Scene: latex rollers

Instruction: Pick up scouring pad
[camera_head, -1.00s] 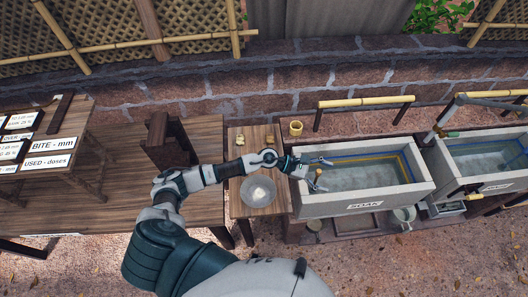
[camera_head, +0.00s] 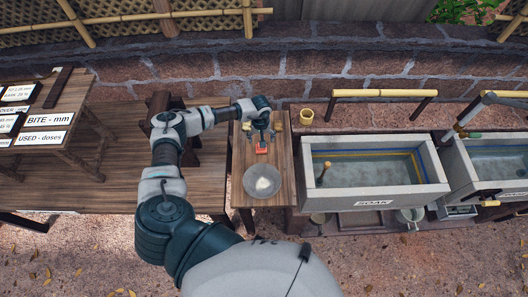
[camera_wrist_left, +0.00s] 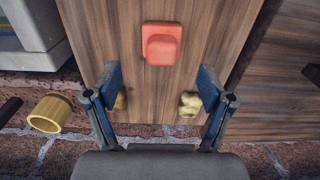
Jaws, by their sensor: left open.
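A red pad-like block with a raised middle (camera_head: 262,151) lies on the narrow wooden table (camera_head: 283,200); it also shows in the wrist view (camera_wrist_left: 161,45). I cannot tell for sure that it is the scouring pad. Two small yellowish lumps (camera_wrist_left: 120,101) (camera_wrist_left: 190,104) lie on the same table, partly behind my fingers. My left gripper (camera_head: 262,132) is above this table, its fingers spread and empty. In the wrist view the left gripper (camera_wrist_left: 160,82) points toward the table, with the red block beyond the fingertips, between their lines. My right gripper is not in view.
A grey bowl with pale contents (camera_head: 248,181) stands near the red block. A stone basin of water (camera_head: 400,194) with a wooden handle inside is to the right. A yellow cup (camera_head: 306,116) stands by the brick wall. A larger wooden table is at left.

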